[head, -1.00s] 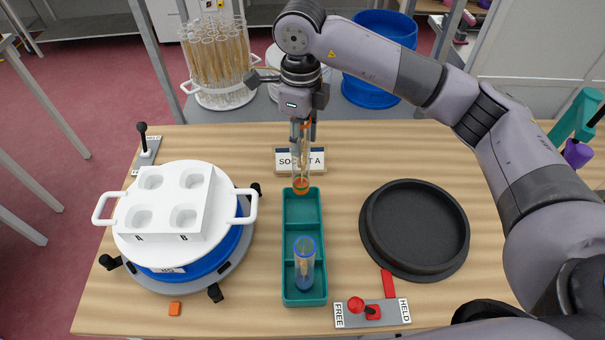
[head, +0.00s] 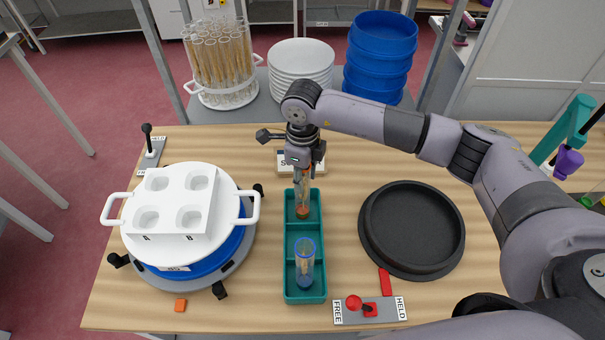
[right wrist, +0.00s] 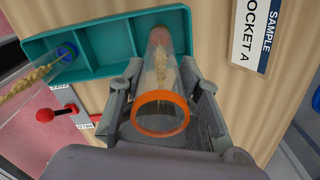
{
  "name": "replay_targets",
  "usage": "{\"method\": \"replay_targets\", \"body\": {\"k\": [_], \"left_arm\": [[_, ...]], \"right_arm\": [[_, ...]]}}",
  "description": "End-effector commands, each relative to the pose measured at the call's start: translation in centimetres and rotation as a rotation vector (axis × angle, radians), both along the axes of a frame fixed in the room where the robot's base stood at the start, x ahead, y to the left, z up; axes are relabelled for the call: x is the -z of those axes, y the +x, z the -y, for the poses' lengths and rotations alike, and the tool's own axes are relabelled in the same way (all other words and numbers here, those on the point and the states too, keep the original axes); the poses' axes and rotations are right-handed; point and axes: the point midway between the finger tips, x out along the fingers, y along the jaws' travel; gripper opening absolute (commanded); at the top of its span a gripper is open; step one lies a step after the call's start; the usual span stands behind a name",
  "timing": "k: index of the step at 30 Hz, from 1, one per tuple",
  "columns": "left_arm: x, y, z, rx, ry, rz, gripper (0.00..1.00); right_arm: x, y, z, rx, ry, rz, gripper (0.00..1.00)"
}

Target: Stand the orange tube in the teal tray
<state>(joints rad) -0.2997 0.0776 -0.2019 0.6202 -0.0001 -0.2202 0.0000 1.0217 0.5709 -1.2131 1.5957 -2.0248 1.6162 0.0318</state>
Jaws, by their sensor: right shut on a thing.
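The teal tray (head: 289,255) lies on the table with its compartments in a row from back to front. My right gripper (head: 303,172) is shut on the orange tube (head: 303,208), a clear tube with an orange rim and base and a wheat ear inside. The tube is upright, its lower end at the tray's far compartment; whether it touches the floor I cannot tell. In the right wrist view its orange rim (right wrist: 160,113) faces the camera between the fingers. A blue-rimmed tube (head: 304,262) stands in the front compartment. My left gripper is not in view.
A white block with wells (head: 176,204) sits on a round white-and-blue device left of the tray. A black round dish (head: 412,228) lies to the right. A red-knobbed switch plate (head: 370,310) is in front. A sign stands behind the tray, partly hidden by my gripper.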

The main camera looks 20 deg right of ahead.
Motion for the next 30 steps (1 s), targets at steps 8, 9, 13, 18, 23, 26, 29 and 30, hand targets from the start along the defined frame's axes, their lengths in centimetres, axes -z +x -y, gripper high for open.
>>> {"method": "replay_targets", "body": {"k": [8, 9, 13, 18, 23, 26, 29, 30], "left_arm": [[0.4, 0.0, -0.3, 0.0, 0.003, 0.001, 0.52], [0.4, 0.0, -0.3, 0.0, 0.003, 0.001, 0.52], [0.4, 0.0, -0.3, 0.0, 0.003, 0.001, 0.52], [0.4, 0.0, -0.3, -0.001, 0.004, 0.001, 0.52], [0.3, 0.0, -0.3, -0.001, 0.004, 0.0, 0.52], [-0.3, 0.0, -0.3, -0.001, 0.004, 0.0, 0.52], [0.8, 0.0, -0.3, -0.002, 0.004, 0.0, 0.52], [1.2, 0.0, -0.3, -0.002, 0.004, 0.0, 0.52]], "right_arm": [[0.3, 0.0, 0.0, 0.0, 0.0, 0.0, 0.38], [0.3, 0.0, 0.0, 0.0, 0.0, 0.0, 0.41], [0.3, 0.0, 0.0, 0.0, 0.0, 0.0, 0.5], [0.2, 0.0, 0.0, 0.0, 0.0, 0.0, 0.52], [0.2, 0.0, 0.0, 0.0, 0.0, 0.0, 0.52], [-0.3, 0.0, 0.0, 0.0, 0.0, 0.0, 0.52], [-1.4, 0.2, 0.0, 0.0, 0.001, 0.006, 0.52], [-2.1, 0.2, -0.1, -0.002, 0.002, 0.007, 0.52]]}}
